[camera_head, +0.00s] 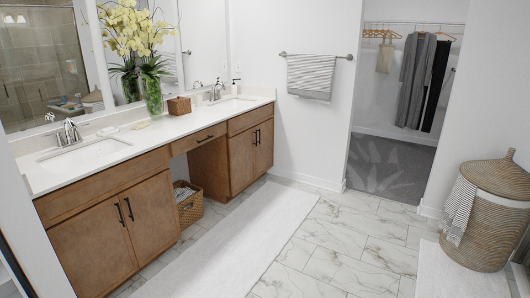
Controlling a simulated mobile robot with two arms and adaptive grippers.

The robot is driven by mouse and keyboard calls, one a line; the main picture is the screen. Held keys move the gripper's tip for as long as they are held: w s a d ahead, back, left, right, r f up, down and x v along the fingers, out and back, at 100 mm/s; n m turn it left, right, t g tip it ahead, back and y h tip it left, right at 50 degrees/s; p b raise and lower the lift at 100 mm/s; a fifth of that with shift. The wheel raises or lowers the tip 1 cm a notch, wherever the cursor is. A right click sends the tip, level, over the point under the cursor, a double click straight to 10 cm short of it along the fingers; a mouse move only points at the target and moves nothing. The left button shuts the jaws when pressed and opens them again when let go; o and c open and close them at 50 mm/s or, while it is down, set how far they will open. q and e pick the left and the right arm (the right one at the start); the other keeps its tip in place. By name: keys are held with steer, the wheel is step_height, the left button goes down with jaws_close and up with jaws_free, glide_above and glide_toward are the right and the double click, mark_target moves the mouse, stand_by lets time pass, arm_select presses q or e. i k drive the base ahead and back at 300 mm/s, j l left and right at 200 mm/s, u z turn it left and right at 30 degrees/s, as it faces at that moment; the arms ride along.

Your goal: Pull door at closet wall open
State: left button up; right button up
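The closet doorway (395,110) is at the back right, cut into the white wall. I see no door panel in the opening, and the closet inside is visible. Clothes (417,82) hang from a rail inside it, and a grey patterned carpet (388,167) covers its floor. Neither of my grippers is in view.
A wooden double-sink vanity (120,220) runs along the left wall. A white rug (225,245) lies before it on the marble-look tiles (330,245). A wicker hamper (490,225) stands right of the doorway. Open tiled floor leads to the closet.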

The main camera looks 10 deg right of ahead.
mark_target(264, 151)
steer(key=i+l+z, duration=0.1)
steer(key=i+z, duration=0.35)
steer(key=i, duration=2.7)
